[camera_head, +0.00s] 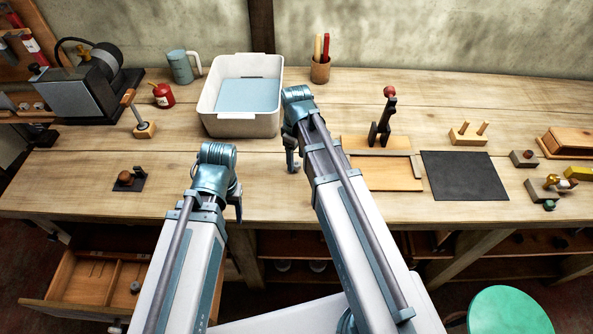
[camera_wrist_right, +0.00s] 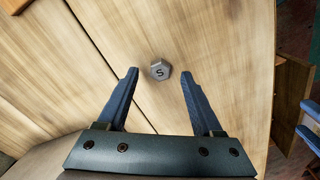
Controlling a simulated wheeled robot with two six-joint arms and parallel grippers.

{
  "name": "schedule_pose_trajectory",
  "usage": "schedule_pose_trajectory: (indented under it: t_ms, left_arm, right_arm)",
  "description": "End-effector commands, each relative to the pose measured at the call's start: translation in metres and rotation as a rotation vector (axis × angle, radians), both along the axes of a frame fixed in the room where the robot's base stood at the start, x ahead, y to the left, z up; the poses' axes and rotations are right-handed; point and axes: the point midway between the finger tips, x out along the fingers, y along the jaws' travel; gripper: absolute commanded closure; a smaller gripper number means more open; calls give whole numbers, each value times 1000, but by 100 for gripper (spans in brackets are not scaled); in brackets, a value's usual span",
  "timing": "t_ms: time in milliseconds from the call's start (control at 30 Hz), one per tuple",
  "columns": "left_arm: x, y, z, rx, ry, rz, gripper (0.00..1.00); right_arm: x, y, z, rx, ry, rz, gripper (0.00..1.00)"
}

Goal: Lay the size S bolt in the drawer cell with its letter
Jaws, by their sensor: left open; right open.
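The size S bolt (camera_wrist_right: 160,70) shows its grey hexagonal head, marked S, on the wooden bench in the right wrist view. My right gripper (camera_wrist_right: 159,76) is open, with the bolt head between its fingertips and gaps on both sides. In the head view my right gripper (camera_head: 292,160) is over the bench in front of the white bin, and I cannot make out the bolt there. My left gripper (camera_head: 237,205) is open and empty near the bench's front edge. The drawer (camera_head: 72,311) stands open at lower left, with dividers and a small grey piece (camera_head: 135,287) inside. Its letters are not readable.
A white bin (camera_head: 272,122) stands behind my right gripper. A wooden tray (camera_head: 385,174) and a dark mat (camera_head: 463,175) lie to the right. A small dark block with a brown knob (camera_head: 125,178) sits above the drawer. The bench between that block and my left arm is clear.

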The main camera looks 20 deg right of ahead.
Motion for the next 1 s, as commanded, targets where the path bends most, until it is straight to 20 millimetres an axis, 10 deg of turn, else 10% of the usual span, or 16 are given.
schedule_pose_trajectory:
  t_ms: [400, 767, 1000]
  left_arm:
    - [0, 0, -19, 0, 0, 1, 38]
    - [0, 0, -19, 0, 0, 1, 38]
    - [0, 0, -19, 0, 0, 1, 38]
  right_arm:
    - [-1, -1, -19, 0, 0, 0, 32]
    - [-1, 0, -19, 0, 0, 0, 97]
    - [-1, -1, -19, 0, 0, 0, 100]
